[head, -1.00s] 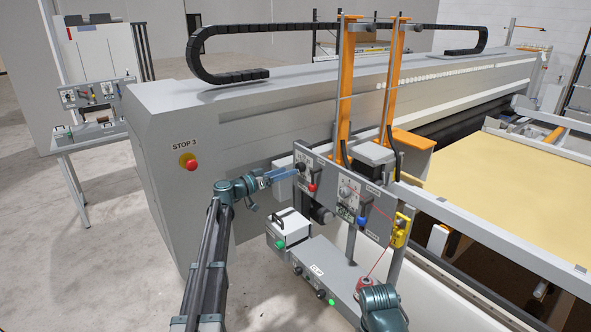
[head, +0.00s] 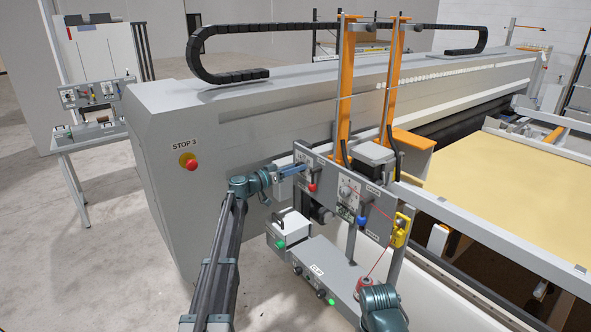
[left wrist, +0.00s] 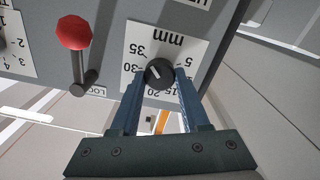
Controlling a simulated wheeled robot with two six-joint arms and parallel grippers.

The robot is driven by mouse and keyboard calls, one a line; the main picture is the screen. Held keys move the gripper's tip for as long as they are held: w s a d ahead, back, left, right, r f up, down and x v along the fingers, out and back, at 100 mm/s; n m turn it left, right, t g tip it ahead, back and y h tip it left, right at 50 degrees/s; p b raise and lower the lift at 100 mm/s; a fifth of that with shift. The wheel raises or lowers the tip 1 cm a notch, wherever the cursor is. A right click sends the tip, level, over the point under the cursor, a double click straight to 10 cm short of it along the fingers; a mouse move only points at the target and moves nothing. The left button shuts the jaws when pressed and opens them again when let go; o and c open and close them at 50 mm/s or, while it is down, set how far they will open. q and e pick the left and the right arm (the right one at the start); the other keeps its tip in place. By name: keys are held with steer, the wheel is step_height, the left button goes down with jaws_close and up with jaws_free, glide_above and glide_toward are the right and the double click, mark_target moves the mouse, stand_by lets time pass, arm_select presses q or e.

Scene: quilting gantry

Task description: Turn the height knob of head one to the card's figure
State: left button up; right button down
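The height knob (left wrist: 160,73) is a black round knob with a white pointer mark, on a white dial (left wrist: 183,48) marked "mm". In the left wrist view its mark points up and left, toward the side of 35 and 30. My left gripper (left wrist: 161,76) has a blue finger on each side of the knob, with no clear gap. In the head view my left gripper (head: 304,168) reaches the left part of the grey control panel (head: 376,227) and hides the knob. I cannot make out a card with a figure. My right gripper's fingers do not show.
A red-tipped lever (left wrist: 75,40) sits close beside the dial. Below the panel are a white box (head: 290,232) and a grey ledge (head: 325,268) with buttons. A red thread runs to a spool (head: 367,284) near my right arm. A red stop button (head: 191,165) is on the left cabinet.

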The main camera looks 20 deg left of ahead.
arm_select(q)
jaws_close()
steer(key=n, duration=1)
steer(key=shift+a+f+n, duration=0.1)
steer(key=shift+n, duration=0.3)
stand_by(0.4)
steer(key=o, duration=0.8)
jaws_free()
steer(key=shift+c, duration=0.2)
